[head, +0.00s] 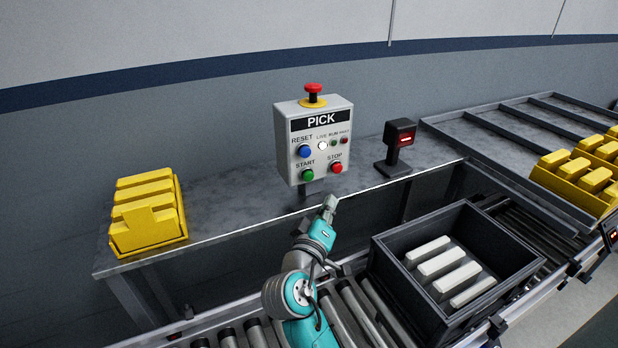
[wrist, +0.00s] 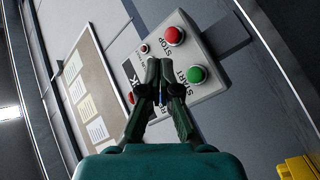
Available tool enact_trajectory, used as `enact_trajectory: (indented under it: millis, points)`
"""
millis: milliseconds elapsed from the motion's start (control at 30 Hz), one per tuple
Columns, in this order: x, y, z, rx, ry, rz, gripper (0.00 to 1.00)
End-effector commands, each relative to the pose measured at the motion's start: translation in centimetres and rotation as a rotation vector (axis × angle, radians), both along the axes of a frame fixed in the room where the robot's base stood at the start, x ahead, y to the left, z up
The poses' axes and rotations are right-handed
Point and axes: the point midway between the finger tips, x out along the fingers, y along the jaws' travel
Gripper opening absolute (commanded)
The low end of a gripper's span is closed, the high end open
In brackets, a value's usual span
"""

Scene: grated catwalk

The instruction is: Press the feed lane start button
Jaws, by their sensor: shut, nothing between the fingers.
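A grey control box (head: 332,118) labelled PICK stands at the bench's front edge. Its green START button (head: 307,175) is at the lower left of its face, beside the red STOP button (head: 337,167). The blue RESET button (head: 305,151) is above START. My gripper (head: 329,203) is shut and empty, below and in front of the box in the head view. In the wrist view, the closed fingers (wrist: 161,66) overlap the box face and hide part of it. The green button (wrist: 196,74) shows clear of them, to their right; I see no contact. No feed lane label is readable.
A red mushroom button (head: 313,88) tops the box. A black crate (head: 390,262) with pale bars sits on the rollers. A pinboard (wrist: 78,70) shows in the wrist view.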

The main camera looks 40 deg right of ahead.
Motion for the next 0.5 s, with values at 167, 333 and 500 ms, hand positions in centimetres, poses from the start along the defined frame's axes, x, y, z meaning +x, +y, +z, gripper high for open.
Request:
enact_trajectory:
  millis: [167, 333, 500]
  points:
    - [2.2, -0.7, 0.1, 0.000, -0.001, -0.001, 0.00]
    - [4.3, -1.2, 0.0, 0.000, -0.001, 0.000, 0.00]
    - [5.9, -1.7, 0.0, 0.000, 0.000, 0.000, 0.00]
